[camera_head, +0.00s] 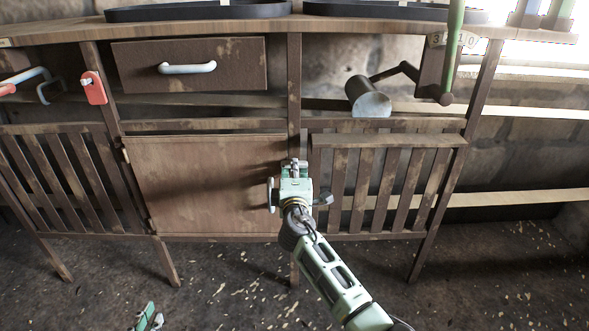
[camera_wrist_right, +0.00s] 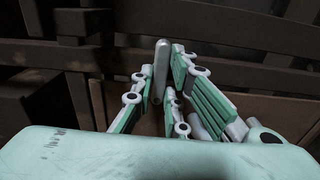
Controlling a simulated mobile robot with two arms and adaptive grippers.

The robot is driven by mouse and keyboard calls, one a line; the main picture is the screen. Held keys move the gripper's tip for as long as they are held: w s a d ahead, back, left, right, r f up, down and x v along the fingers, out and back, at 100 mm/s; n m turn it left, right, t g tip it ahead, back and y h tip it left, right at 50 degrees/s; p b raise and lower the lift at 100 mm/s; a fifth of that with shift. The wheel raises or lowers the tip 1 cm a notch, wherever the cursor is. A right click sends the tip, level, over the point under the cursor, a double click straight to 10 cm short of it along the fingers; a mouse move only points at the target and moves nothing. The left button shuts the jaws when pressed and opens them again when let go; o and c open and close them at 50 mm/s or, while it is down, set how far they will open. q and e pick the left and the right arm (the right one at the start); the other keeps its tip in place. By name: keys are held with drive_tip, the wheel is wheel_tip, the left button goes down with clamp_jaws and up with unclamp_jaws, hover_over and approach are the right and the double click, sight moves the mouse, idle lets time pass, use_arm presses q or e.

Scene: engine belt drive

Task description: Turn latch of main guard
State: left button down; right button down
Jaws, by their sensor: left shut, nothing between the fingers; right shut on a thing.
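A plain wooden door (camera_head: 210,185), which appears to be the main guard, is closed in the lower middle of the wooden bench frame. My right gripper (camera_head: 294,165) is at its right edge, in front of the upright post. In the right wrist view a pale, rounded metal bar, seemingly the latch (camera_wrist_right: 162,60), stands near upright. The fingers of my right gripper (camera_wrist_right: 160,95) are shut on it. In the head view my gripper mostly hides the latch. My left gripper (camera_head: 148,317) is low at the bottom left, shut and empty, away from the door.
A drawer with a white handle (camera_head: 187,68) is above the door. A metal cylinder with a crank (camera_head: 368,97) is on the shelf at right. Slatted panels (camera_head: 385,180) flank the door. The floor in front is mostly clear.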

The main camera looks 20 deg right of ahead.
drive_tip(key=shift+f, duration=0.1)
drive_tip(key=c, duration=1.7)
unclamp_jaws()
drive_tip(key=shift+c, duration=0.2)
drive_tip(key=v, duration=1.2)
